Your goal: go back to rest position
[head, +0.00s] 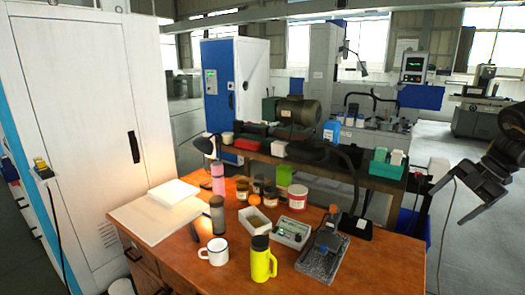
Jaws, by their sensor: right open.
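My right gripper (464,200) is at the right edge of the head view. It is open and empty, held in the air to the right of the wooden desk (375,262). Its two dark fingers point down and to the left, apart from the desk and from everything on it. My left gripper is not in the view.
The desk carries a yellow bottle (262,262), a white mug (215,252), a control box (288,233), a granite plate (322,258), and several jars. A bench (340,173) with a motor (298,110) stands behind. A white cabinet (75,100) is at left. Floor shows at right.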

